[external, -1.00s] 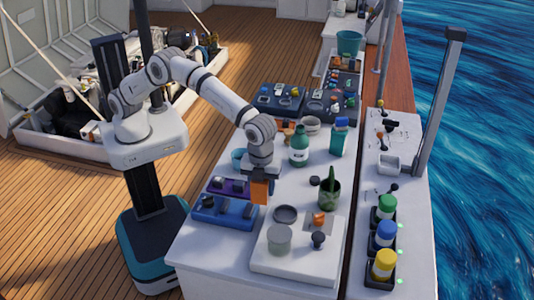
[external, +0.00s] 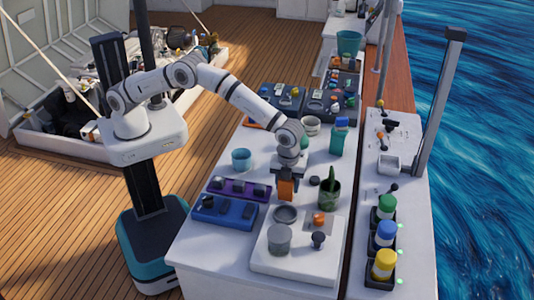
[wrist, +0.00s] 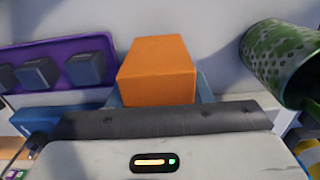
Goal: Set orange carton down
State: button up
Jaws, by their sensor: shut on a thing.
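The orange carton (external: 286,190) is held in my gripper (external: 287,180), which is shut on it. In the external view it hangs above the white counter, behind the round grey dish and left of the dark green pot. In the wrist view the orange carton (wrist: 157,69) stands out beyond the gripper (wrist: 160,100), with the purple tray to its left and the green speckled pot to its right. Any gap between the carton's bottom and the counter is hard to tell.
The green pot (external: 329,193) stands close on the right. The purple tray (external: 238,189) and blue tray (external: 224,211) lie left. A white board (external: 290,262) with a grey jar (external: 278,238) lies in front. A blue cup (external: 241,158) stands at the back left.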

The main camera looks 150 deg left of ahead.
jog(key=shift+f, duration=1.1)
jog(key=shift+f, duration=0.25)
jog(key=o, duration=1)
jog(key=shift+r, duration=0.1)
jog(key=shift+o, duration=0.2)
